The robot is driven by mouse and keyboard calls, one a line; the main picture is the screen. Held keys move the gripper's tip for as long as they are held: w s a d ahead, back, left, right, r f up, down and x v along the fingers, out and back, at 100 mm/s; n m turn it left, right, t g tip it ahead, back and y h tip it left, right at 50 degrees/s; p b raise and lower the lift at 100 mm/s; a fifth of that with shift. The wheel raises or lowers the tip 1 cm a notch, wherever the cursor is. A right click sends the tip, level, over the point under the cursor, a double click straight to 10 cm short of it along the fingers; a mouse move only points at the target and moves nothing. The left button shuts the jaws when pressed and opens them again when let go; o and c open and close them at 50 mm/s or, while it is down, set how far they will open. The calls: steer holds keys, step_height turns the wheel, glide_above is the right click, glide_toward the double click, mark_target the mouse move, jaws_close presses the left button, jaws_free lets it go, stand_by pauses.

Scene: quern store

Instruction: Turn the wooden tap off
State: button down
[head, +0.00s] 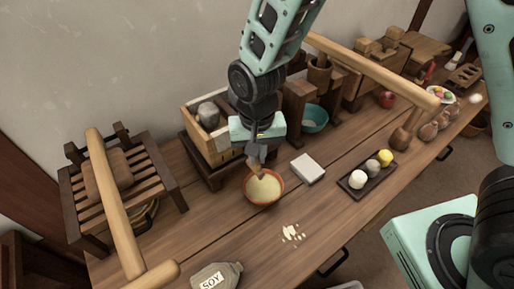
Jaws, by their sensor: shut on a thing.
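A wooden box (200,147) holding a grey stone stands on a dark wooden stand at the back of the bench. The small wooden tap (259,168) shows beside the box's front, mostly hidden by my gripper. My gripper (257,151) points down at the tap, its jaws shut on it. A reddish-brown bowl (281,192) with pale yellowish contents sits directly under the tap. Whether the tap is on or off cannot be told.
A white block (308,168) lies right of the bowl. A dark tray (352,190) with several small balls is farther right. Pale crumbs (292,235) and a SOY bag (217,276) lie in front. A slatted wooden rack (142,178) stands left. A teal bowl (314,120) is behind right.

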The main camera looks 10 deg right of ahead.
steer(key=m+p, duration=0.1)
steer(key=m, duration=0.1)
steer(key=m+p, duration=0.1)
steer(key=shift+r+m+p, duration=0.25)
steer(key=shift+m+p, duration=0.05)
steer(key=shift+m, duration=0.1)
steer(key=m+p, duration=0.3)
steer(key=shift+m, duration=0.3)
steer(key=shift+f+m+p, duration=0.15)
steer(key=shift+m+p, duration=1.7)
steer(key=shift+m, duration=0.75)
steer(key=c, duration=1.5)
jaws_free()
step_height(320, 180, up, 17)
steer(key=shift+r+p, duration=0.15)
steer(key=shift+p, duration=0.65)
